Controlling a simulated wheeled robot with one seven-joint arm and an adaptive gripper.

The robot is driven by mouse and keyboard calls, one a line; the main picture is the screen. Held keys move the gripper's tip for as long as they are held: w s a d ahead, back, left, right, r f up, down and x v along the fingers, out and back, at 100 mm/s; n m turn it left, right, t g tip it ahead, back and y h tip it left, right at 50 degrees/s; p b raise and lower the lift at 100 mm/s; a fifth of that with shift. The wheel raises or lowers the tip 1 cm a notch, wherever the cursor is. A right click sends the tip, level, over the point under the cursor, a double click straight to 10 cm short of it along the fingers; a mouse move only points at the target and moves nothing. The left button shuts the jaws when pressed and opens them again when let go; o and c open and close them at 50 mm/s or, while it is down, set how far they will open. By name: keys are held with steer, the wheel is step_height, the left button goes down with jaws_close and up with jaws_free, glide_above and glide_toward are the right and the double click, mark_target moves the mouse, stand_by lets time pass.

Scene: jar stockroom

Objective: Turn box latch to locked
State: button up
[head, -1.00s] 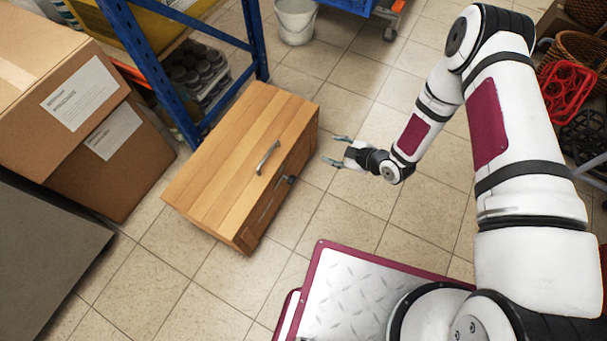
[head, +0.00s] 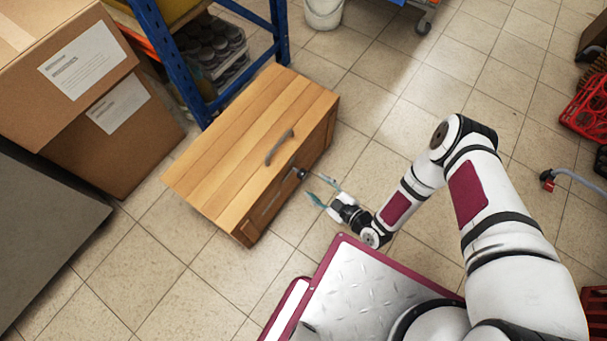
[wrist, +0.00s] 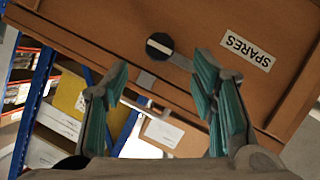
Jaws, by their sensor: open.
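The wooden box (head: 250,140) stands on the tiled floor with a grey handle (head: 279,147) on its lid. On its front is the dark latch knob (head: 300,173). A "SPARES" label (wrist: 248,50) is on the same panel. My gripper (head: 320,188) is open and empty, in front of the latch side and apart from it. In the wrist view its green-padded fingers (wrist: 160,95) stand either side below the knob.
Cardboard boxes (head: 110,130) are stacked left of the wooden box. A blue shelf frame (head: 175,70) stands close behind it. A white bucket (head: 323,12) is at the back. Red crates (head: 585,110) lie at the right. Tiled floor between is clear.

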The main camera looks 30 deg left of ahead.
mark_target(304, 176)
steer(key=b+x, duration=0.2)
steer(key=x, duration=0.6)
steer(key=shift+w+a+f+b, duration=0.1)
steer(key=shift+a+f+b, duration=0.05)
steer(key=shift+a+b, duration=0.2)
steer(key=shift+c, duration=0.2)
steer(key=c, duration=1.1)
